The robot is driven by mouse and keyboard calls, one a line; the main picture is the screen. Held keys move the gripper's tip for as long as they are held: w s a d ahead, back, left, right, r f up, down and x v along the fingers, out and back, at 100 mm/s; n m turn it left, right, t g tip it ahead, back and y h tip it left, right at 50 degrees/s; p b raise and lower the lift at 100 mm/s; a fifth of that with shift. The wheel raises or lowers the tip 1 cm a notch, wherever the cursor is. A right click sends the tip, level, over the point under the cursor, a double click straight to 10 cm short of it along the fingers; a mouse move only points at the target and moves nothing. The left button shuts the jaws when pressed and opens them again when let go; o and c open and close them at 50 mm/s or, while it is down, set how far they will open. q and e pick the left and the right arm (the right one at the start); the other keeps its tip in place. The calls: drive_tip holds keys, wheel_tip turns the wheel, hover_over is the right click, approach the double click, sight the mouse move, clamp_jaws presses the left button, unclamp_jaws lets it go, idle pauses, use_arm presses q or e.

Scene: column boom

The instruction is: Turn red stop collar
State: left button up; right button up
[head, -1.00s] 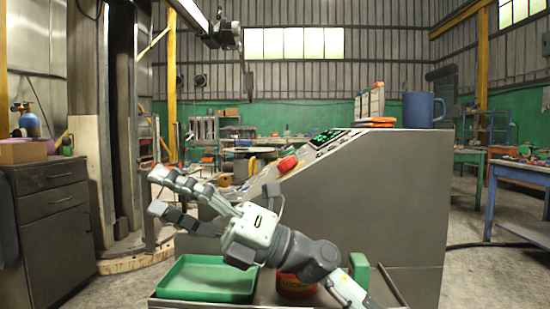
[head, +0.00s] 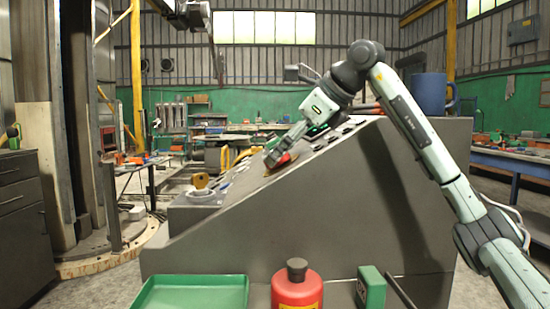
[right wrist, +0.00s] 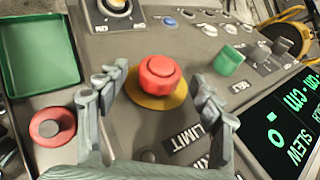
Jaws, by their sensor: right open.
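The red stop collar (right wrist: 159,75) is a round red knob on a yellow disc, set in the sloping grey console panel. In the right wrist view it stands between the spread fingers of my right gripper (right wrist: 157,93), which is open and does not visibly touch it. In the head view my right gripper (head: 287,145) reaches over the console to the red collar (head: 277,160), and its fingers partly cover the collar. My left gripper is not in view.
The grey console (head: 330,210) also carries a green knob (right wrist: 228,60), several small buttons and a green display (right wrist: 290,115). A green tray (head: 190,291), a red bottle (head: 297,288) and a green box (head: 371,287) stand in front.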

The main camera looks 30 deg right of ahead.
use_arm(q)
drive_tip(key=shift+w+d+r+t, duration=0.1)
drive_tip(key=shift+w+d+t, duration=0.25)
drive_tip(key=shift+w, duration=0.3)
use_arm(e)
drive_tip(key=shift+x, duration=1.55)
drive_tip(key=shift+c, duration=0.6)
drive_tip(key=c, duration=1)
drive_tip(key=shift+c, duration=0.2)
